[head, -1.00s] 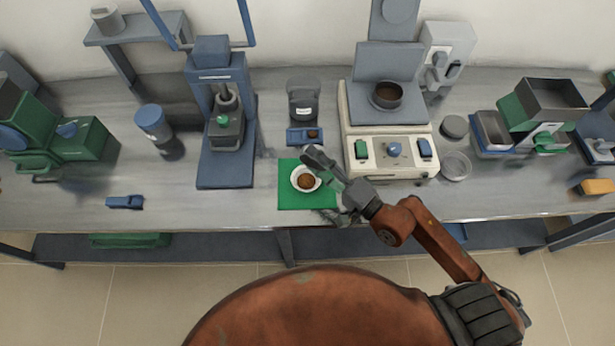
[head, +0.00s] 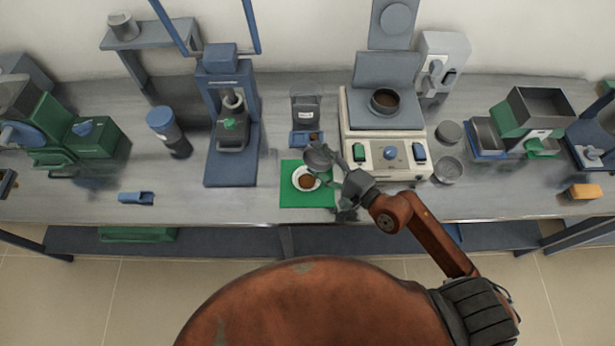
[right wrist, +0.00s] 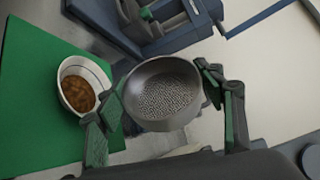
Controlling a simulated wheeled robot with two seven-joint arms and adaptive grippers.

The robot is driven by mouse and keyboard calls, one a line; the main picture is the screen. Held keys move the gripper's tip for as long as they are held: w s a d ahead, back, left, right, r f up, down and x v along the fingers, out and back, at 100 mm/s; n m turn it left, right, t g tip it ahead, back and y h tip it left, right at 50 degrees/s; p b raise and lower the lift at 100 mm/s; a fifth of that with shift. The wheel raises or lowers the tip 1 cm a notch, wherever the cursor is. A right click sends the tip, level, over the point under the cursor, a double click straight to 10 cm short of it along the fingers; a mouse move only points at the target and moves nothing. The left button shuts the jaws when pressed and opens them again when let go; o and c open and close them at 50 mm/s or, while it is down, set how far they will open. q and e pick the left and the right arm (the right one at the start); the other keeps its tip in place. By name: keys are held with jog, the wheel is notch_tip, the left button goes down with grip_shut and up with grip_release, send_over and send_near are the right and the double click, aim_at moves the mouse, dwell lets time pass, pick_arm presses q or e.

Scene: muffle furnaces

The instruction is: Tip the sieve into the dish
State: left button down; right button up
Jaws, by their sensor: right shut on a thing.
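The white dish (head: 296,186) sits on a green mat (head: 305,202) and holds brown granular material (head: 306,181). The dish also shows in the right wrist view (right wrist: 65,75), left of the sieve. My left gripper is not in view.
A blue press (head: 232,165) stands to the left. The bench between press and mat is free.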

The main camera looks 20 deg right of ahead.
jog(key=p, duration=0.1)
jog(key=m+g+p, duration=0.1)
jog(key=shift+w+d+r+m+p, duration=0.1)
jog(key=shift+w+d+m+p, duration=0.1)
jog(key=shift+w+m+p, duration=0.15)
jog(key=shift+w+d+f+m+p, duration=0.1)
jog(key=shift+w+f+m+p, duration=0.1)
jog(key=shift+m+p, duration=0.3)
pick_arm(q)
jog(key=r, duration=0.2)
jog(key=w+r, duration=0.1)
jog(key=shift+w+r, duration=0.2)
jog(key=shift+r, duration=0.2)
pick_arm(e)
jog(key=shift+f+m+g, duration=0.25)
jog(key=shift+f+g, duration=0.05)
jog(key=shift+d, duration=0.1)
